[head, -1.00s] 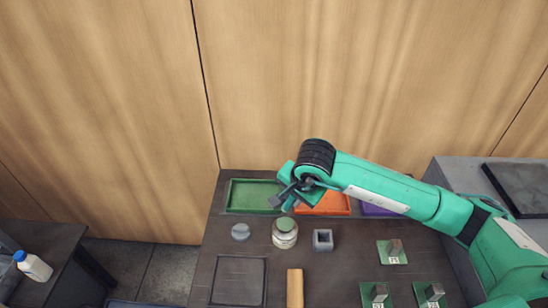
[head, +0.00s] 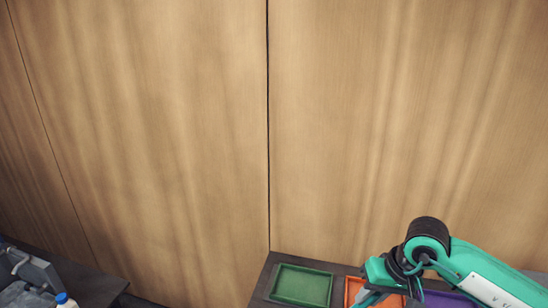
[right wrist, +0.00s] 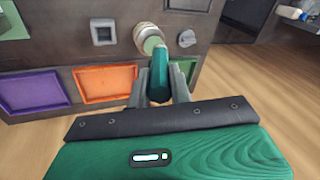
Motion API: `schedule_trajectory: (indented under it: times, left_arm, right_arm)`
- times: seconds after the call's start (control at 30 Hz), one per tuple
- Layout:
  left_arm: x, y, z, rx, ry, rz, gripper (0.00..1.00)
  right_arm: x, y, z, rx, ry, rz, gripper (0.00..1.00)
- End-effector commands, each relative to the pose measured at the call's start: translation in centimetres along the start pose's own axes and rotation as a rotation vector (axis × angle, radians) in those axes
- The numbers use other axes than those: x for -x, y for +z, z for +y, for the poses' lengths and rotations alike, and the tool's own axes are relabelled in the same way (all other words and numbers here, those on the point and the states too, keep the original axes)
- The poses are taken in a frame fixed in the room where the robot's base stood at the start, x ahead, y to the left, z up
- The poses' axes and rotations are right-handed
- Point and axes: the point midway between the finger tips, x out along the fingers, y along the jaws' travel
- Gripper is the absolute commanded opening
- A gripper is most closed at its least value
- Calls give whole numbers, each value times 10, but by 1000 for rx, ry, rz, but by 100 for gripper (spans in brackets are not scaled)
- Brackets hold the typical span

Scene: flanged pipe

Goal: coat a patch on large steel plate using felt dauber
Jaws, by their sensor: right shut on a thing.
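My right gripper (right wrist: 160,92) is shut on a dark green, rounded handle (right wrist: 160,70), which looks like the felt dauber. A pale green tip or content shows at the jar's mouth. In the head view my right gripper (head: 368,297) is at the bottom edge, over the orange tray, and what it holds is not clear. The large steel plate cannot be made out in either current view. My left gripper is not in view.
A square grey block (right wrist: 103,32) and a round grey piece (right wrist: 187,38) flank the jar.

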Motion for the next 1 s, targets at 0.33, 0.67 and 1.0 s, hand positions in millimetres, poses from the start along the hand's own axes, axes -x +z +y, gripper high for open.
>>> schedule_trajectory:
  times: [0.33, 0.67, 1.0]
  left_arm:
    - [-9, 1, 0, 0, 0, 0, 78]
    - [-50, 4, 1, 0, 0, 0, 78]
    - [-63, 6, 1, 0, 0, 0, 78]
  right_arm:
    - [-12, 7, -11, 28, -9, -19, 0]
    - [-78, 44, -82, 2, -22, -54, 0]
    - [-101, 65, -117, -17, -23, -59, 0]
